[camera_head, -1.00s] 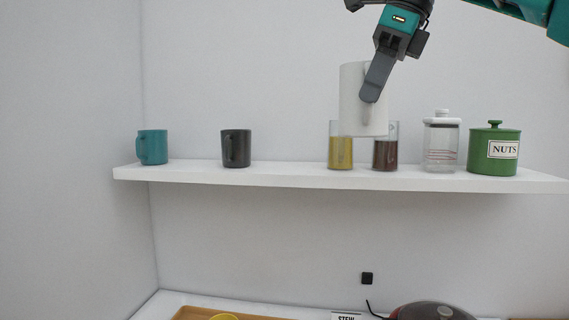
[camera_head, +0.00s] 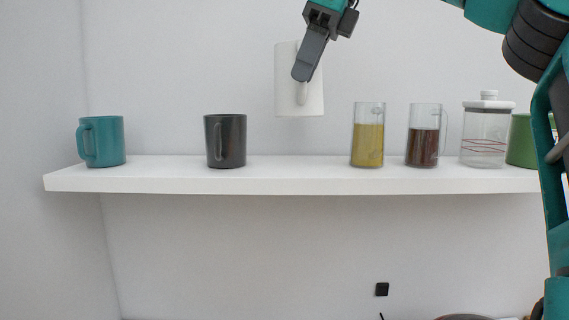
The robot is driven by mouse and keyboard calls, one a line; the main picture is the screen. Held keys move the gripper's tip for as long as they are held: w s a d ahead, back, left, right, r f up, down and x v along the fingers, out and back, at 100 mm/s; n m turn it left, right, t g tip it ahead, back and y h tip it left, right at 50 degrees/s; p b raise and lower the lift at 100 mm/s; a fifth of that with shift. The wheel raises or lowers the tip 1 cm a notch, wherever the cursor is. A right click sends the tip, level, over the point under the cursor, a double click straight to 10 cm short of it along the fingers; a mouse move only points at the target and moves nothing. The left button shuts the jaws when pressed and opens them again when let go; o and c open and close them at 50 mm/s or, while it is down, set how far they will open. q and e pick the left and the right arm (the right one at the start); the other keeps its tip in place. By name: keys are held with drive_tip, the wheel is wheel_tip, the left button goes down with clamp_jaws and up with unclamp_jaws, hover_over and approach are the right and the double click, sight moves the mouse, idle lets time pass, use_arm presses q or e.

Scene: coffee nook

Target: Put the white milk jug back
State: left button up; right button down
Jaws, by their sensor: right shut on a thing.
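The white milk jug (camera_head: 287,88) is held upright in the air above the white shelf (camera_head: 290,180), near the middle of the picture. My right gripper (camera_head: 303,72) comes down from the top and is shut on the jug at its handle side. The jug's base is clear of the shelf top, above the gap between the dark grey mug and the glass with yellow contents. My left gripper does not show.
On the shelf stand a teal mug (camera_head: 106,141), a dark grey mug (camera_head: 230,141), a glass with yellow contents (camera_head: 368,145), a glass jug with dark brown contents (camera_head: 422,147), a lidded glass jar (camera_head: 486,135) and a green canister (camera_head: 521,142). The shelf is bare between the grey mug and yellow glass.

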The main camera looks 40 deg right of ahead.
drive_tip(key=f, duration=0.9)
drive_tip(key=shift+s+f, duration=0.25)
drive_tip(key=shift+s, duration=0.05)
drive_tip(key=c, duration=1.1)
unclamp_jaws()
drive_tip(key=shift+f, duration=0.25)
drive_tip(key=v, duration=1.3)
drive_tip(key=shift+s, duration=0.15)
drive_tip(key=shift+a+f, duration=0.1)
